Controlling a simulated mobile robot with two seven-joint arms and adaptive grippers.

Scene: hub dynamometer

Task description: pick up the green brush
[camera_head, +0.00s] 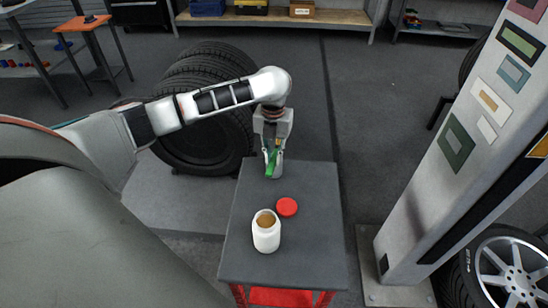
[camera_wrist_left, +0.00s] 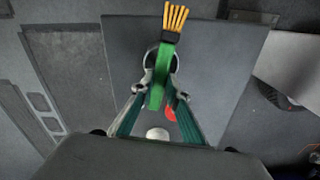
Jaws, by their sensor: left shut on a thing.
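The green brush (camera_head: 272,162) is between the fingers of my left gripper (camera_head: 273,152) in the head view, over the far end of the grey table top (camera_head: 310,240). In the left wrist view the brush (camera_wrist_left: 161,75) has a green handle, a black band and yellow bristles at the top. My left gripper (camera_wrist_left: 158,90) is shut on its handle there. Whether the brush touches the table is hard to tell. My right gripper is not in view.
An open white jar (camera_head: 266,236) with brown contents stands on the table, with a red lid (camera_head: 287,207) beside it. Stacked tyres (camera_head: 200,140) stand behind left. A grey column (camera_head: 440,170) with panels rises at right. The table's right part is clear.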

